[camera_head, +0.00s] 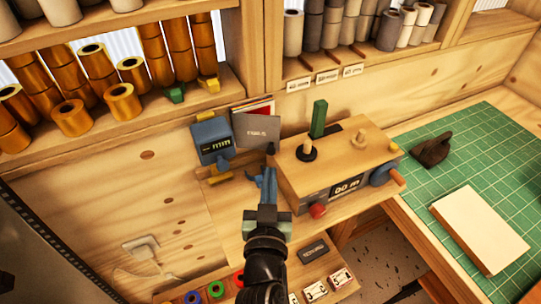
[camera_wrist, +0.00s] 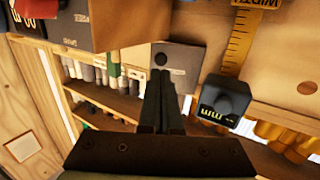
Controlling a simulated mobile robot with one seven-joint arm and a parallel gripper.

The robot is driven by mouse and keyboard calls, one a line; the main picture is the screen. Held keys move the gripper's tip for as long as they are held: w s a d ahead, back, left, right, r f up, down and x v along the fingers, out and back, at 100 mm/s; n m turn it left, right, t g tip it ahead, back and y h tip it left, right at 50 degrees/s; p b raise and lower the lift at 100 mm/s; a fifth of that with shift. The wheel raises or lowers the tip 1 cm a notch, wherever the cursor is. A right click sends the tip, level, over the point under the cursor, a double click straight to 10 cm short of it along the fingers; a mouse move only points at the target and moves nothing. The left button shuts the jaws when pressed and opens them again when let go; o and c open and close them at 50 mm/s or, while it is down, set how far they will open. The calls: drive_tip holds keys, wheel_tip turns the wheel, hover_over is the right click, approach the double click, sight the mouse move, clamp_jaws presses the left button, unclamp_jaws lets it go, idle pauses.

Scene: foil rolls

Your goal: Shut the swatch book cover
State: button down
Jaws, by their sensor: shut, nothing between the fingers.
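The swatch book's grey cover (camera_head: 257,131) carries a printed label and stands steeply tilted behind the wooden bench. Red, yellow and white sheets (camera_head: 254,107) show above its top edge. In the wrist view the grey cover (camera_wrist: 187,62) lies just beyond my fingertips, with a dark round knob (camera_wrist: 160,58) on it. My gripper (camera_head: 269,172) is shut and empty, its fingers pointing at the lower right part of the cover. The shut fingers also show in the wrist view (camera_wrist: 161,78). Whether they touch the cover, I cannot tell.
A blue gauge (camera_head: 212,139) stands close left of the cover. A wooden machine box (camera_head: 340,160) with a green post, red knob and blue crank stands close right. A green cutting mat (camera_head: 480,150) lies far right. Shelves of gold and grey rolls are above.

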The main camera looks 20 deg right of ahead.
sight(280, 161)
drive_tip(key=shift+p+x, duration=0.45)
drive_tip(key=shift+x, duration=1.75)
drive_tip(key=shift+w+d+f+b, duration=0.1)
drive_tip(key=shift+w+d+b, duration=0.25)
drive_tip(key=shift+w+d, duration=0.35)
drive_tip(key=shift+w+d+b, duration=0.3)
drive_tip(key=shift+w+d, duration=0.1)
drive_tip(key=shift+d, duration=0.5)
drive_tip(key=shift+w+d+b, duration=0.4)
drive_tip(key=shift+w+d, duration=0.2)
drive_tip(key=shift+w, duration=0.15)
drive_tip(key=shift+r, duration=0.2)
